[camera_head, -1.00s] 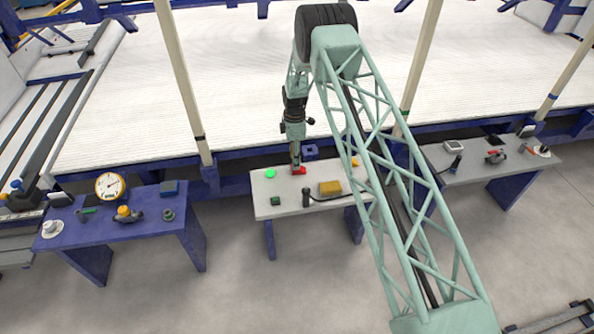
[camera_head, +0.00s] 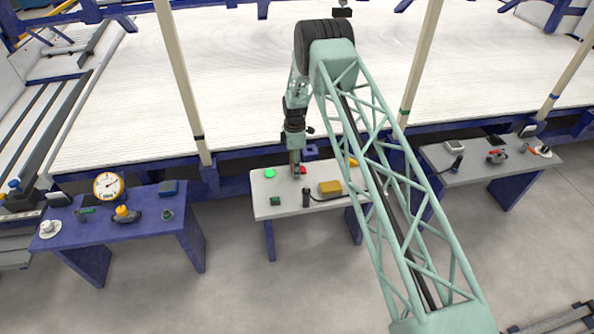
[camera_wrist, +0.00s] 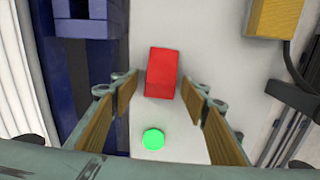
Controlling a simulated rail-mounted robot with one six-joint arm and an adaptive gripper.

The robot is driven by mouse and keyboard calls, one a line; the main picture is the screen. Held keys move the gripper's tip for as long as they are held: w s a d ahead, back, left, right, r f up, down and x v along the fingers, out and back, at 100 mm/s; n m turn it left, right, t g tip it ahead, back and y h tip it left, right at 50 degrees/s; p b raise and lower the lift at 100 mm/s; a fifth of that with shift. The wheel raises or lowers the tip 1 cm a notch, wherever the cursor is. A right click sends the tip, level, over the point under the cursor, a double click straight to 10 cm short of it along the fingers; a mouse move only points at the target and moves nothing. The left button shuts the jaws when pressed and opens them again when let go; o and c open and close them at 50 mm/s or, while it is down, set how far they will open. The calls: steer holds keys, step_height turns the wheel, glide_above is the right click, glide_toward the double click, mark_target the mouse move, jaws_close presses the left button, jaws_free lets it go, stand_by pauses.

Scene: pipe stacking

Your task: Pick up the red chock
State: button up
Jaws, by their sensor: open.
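The red chock (camera_wrist: 162,73) lies on the light-topped middle table (camera_head: 262,206). In the wrist view it is a red block just beyond the fingertips, roughly centred in the gap between them. It also shows in the head view (camera_head: 303,170), partly hidden by my gripper (camera_head: 297,172). My gripper also shows in the wrist view (camera_wrist: 160,88), its two tan-padded fingers spread apart. It is open and empty, low over the table at the chock. I cannot tell the exact height of the fingertips above the tabletop.
A bright green disc (camera_wrist: 153,139) lies near the chock. A yellow box (camera_head: 330,188), a black upright item (camera_head: 306,197) and a dark green block (camera_head: 275,201) share the table. A blue structure (camera_wrist: 90,80) runs along the table's edge. Other tables stand left (camera_head: 75,232) and right (camera_head: 470,170).

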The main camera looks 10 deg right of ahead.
steer(key=c, duration=0.9)
steer(key=shift+c, duration=0.2)
steer(key=shift+r+p, duration=1.05)
steer(key=shift+r, duration=3.9)
